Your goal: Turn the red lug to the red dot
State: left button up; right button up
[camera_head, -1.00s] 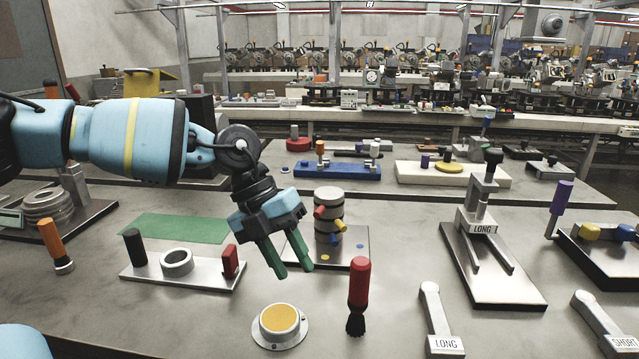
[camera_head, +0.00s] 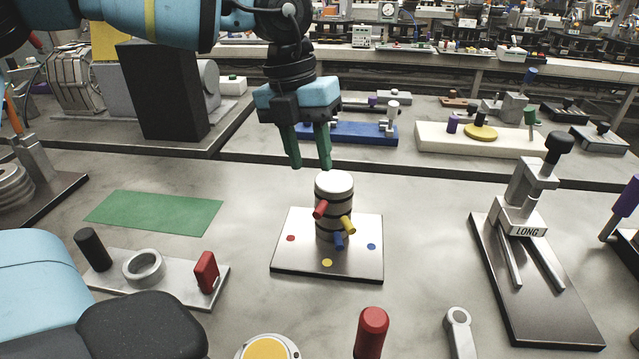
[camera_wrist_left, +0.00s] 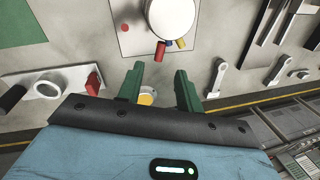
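A post (camera_head: 334,186) of stacked light and dark rings stands upright on a pale square plate (camera_head: 300,262). The red dot (camera_head: 291,238) is on the plate, left of the red lug. In the wrist view the red lug (camera_wrist_left: 160,50) shows beyond the fingers. My right gripper is not seen.
The plate also bears a yellow dot (camera_head: 327,263) and a blue dot (camera_head: 371,246). A red-handled tool (camera_head: 371,330) stands in front.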

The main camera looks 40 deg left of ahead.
aim_at(320, 205)
pick_arm(q)
jog(key=f, duration=0.2)
jog(key=d+f, duration=0.1)
jog(key=f, duration=0.4)
jog(key=shift+w+d+f, duration=0.15)
jog(key=shift+d+f, duration=0.15)
grip_shut()
